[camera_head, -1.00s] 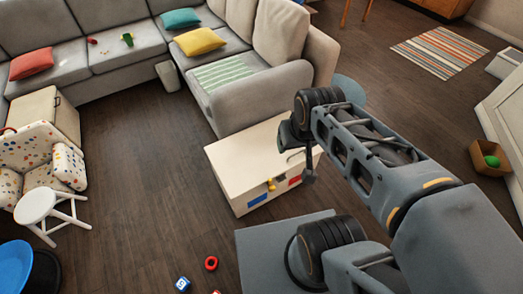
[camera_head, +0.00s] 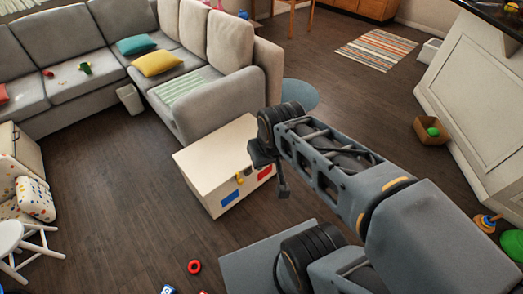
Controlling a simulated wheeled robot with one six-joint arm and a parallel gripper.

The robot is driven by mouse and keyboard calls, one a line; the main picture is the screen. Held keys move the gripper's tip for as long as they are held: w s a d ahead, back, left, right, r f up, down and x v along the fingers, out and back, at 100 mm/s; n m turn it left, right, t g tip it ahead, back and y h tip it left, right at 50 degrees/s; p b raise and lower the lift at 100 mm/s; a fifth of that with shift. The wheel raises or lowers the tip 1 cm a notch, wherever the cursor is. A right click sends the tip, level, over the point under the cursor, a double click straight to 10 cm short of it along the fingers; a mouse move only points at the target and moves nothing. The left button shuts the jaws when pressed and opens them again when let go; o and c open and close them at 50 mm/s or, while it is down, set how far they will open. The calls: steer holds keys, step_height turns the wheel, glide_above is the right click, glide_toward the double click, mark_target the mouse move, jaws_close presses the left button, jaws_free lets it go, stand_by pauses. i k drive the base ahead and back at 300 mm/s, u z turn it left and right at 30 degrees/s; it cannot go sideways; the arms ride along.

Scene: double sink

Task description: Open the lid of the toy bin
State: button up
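The toy bin (camera_head: 205,185) is a cream box with blue, yellow and red patches on its front, standing on the floor near the end of the sofa. Its flat lid (camera_head: 215,148) is shut. My gripper (camera_head: 270,172) is dark and hangs at the end of my arm. In the picture it overlaps the bin's right end. I cannot tell its height above the bin or whether it touches. Its fingers are small and dark, so whether they are open or shut does not show. My arm hides the area to the right of the bin.
A grey sofa (camera_head: 120,60) stands behind the bin. A red ring (camera_head: 194,267) and small blocks lie on the floor in front. A white stool (camera_head: 12,245) stands at the left. Dark floor (camera_head: 115,190) left of the bin is clear. A brown box (camera_head: 430,138) stands at the right.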

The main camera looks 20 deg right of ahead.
mark_target(209, 162)
steer(key=z, duration=0.1)
steer(key=i, duration=1)
steer(key=u, duration=0.4)
